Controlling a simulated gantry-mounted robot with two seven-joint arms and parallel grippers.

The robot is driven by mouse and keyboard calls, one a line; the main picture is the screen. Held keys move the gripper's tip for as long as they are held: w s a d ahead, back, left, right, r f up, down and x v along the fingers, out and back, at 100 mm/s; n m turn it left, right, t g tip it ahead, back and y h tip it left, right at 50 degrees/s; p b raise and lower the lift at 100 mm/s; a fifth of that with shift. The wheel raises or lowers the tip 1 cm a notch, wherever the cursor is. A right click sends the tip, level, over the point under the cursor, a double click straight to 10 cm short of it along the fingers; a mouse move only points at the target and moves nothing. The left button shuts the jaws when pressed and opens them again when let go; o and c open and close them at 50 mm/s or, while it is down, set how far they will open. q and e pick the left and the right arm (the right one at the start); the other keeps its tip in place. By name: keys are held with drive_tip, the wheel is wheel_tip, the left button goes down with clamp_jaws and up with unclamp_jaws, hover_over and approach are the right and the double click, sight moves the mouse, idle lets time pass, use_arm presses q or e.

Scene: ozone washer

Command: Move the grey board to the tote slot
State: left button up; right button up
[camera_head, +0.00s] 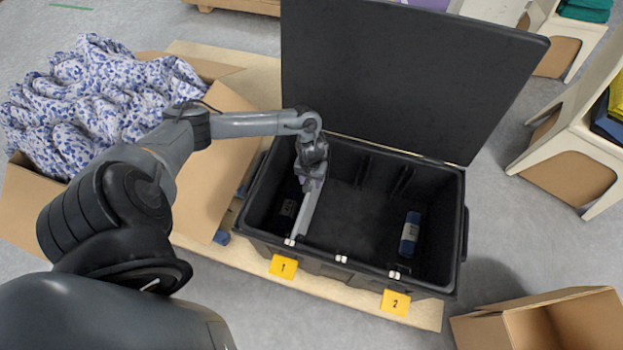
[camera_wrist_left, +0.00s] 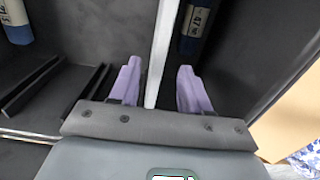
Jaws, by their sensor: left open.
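The grey board (camera_head: 308,208) stands on edge inside the black tote (camera_head: 466,225), left of its middle, and runs toward the front wall. In the left wrist view the board (camera_wrist_left: 162,45) shows as a thin pale edge running between my fingers. My left gripper (camera_head: 311,178) is inside the tote at the board's far end. It is open, with one purple finger on each side of the board (camera_wrist_left: 158,72); contact cannot be told. Black slot ribs (camera_head: 404,181) line the tote's back wall. Whether the board's ends sit in slots is hidden. My right gripper is out of view.
A blue-labelled cylinder (camera_head: 410,233) lies right of the board; another (camera_wrist_left: 197,25) lies on its other side. The tote's lid (camera_head: 400,75) stands open behind. Yellow tags 1 (camera_head: 283,267) and 2 (camera_head: 395,302) mark the front. A cloth-filled carton (camera_head: 215,170) stands left.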

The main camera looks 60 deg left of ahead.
use_arm(q)
drive_tip(key=b, duration=0.4)
hover_over(311, 202)
drive_tip(key=w+a, duration=0.1)
drive_tip(key=a, duration=0.1)
wheel_tip(311, 202, down, 7)
drive_tip(key=shift+a+f, duration=0.1)
drive_tip(key=shift+f, duration=0.4)
drive_tip(key=shift+c, duration=0.3)
clamp_jaws()
drive_tip(key=shift+r, duration=0.1)
